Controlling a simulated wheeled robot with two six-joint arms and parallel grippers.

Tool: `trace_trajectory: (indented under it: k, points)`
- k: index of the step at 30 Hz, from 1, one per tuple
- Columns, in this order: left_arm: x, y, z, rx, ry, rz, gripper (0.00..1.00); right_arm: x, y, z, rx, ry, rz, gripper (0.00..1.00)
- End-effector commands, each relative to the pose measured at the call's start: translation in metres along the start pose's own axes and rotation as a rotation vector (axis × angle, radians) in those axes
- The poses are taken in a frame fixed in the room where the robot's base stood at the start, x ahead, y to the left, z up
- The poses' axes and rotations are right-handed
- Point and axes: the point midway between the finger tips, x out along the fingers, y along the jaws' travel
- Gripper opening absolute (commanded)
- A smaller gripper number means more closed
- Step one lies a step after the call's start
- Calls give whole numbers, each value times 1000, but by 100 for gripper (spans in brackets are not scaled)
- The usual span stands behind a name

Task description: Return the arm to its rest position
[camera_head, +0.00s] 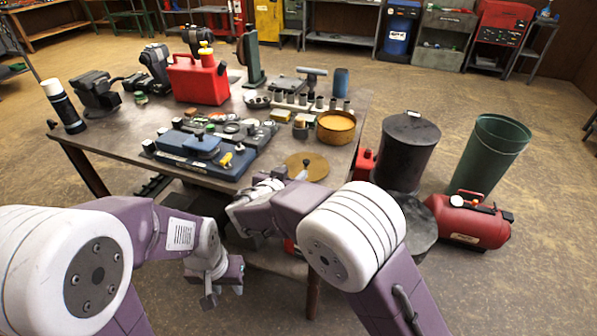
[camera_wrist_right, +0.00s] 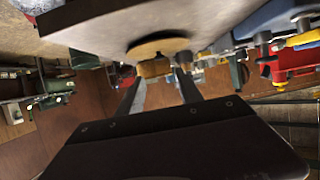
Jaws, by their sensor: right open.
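My right arm reaches over the table's near edge in the head view. Its gripper (camera_head: 298,173) is by a round brass disc (camera_head: 316,163) on the tabletop. In the right wrist view, which looks upside down, the two fingers (camera_wrist_right: 160,88) stand apart with nothing held. They point toward the disc (camera_wrist_right: 160,45), and a yellow-brown tin (camera_wrist_right: 153,68) shows beyond, between the fingertips. My left gripper (camera_head: 224,291) hangs low in front of the table, pointing down. It is small in the picture, and whether its jaws are open is unclear.
The table (camera_head: 110,150) holds a blue tray (camera_head: 195,160), a red fuel can (camera_head: 200,82), the brass tin (camera_head: 336,127) and several small parts. A dark drum (camera_head: 405,150), a green bin (camera_head: 490,150) and a red air tank (camera_head: 468,220) stand right of it. Floor shows beyond them.

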Motion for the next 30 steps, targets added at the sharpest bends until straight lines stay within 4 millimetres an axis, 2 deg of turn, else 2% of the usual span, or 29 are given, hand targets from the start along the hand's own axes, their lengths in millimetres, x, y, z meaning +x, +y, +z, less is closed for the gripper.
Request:
trace_trajectory:
  k: [3,6,17,20,23,24,25,26,27,28,30]
  points:
    - [3,0,0,0,0,0,36,-11,0,0,-1,1,-1,43]
    - [3,0,0,0,0,0,36,-14,0,0,-1,0,0,43]
    - [2,0,0,0,0,0,36,-14,0,0,-1,0,1,43]
    - [-1,0,0,0,0,0,36,-5,12,-10,15,2,29,43]
    - [-10,0,-1,0,0,0,36,14,56,-51,90,22,111,43]
    - [-14,0,-2,0,0,0,36,22,85,-69,125,28,162,43]
    - [-18,0,-2,0,0,0,36,27,113,-78,158,19,214,43]
    - [-20,0,-2,0,0,0,36,29,142,-80,197,-3,271,43]
    - [-24,0,-3,0,0,0,36,29,181,-77,251,-50,346,43]
    - [-27,0,-3,0,0,0,36,27,209,-71,281,-96,402,43]
    - [-34,1,-4,0,0,0,36,11,269,-45,315,-245,518,43]
